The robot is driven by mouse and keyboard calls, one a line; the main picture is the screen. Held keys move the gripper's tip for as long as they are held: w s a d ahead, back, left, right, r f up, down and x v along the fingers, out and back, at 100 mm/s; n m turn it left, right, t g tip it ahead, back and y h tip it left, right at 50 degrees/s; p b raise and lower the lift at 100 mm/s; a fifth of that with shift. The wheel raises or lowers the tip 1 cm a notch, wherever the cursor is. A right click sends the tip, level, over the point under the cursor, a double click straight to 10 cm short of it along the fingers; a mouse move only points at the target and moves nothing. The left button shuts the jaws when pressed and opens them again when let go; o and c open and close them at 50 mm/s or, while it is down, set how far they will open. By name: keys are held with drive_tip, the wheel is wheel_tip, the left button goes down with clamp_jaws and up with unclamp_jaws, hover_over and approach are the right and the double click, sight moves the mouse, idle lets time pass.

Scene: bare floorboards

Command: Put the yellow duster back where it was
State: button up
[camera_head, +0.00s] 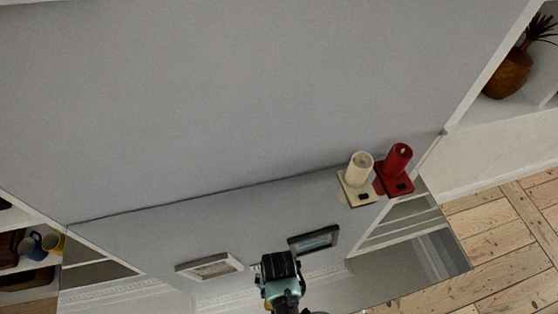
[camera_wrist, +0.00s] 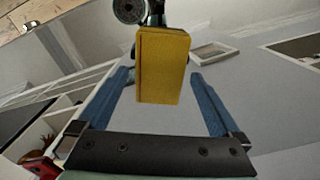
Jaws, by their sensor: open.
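The yellow duster (camera_wrist: 163,65) shows in the wrist view as an upright yellow block between the two blue fingers of my gripper (camera_wrist: 160,88). A gap shows on each side of the block, and the fingers are open and not closed on it. I cannot tell whether the block touches the surface behind it. In the head view my gripper (camera_head: 281,270) is at the bottom centre, over the glossy grey surface (camera_head: 150,240); the duster is mostly hidden there.
A white frame (camera_head: 209,267) and a dark frame (camera_head: 314,240) lie near my gripper. Shelves with mugs (camera_head: 32,245) and a plant pot (camera_head: 508,73) flank the wall. Floorboards (camera_head: 500,240) show at right.

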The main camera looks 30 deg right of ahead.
wheel_tip(320, 180, up, 11)
drive_tip(key=shift+f, duration=0.2)
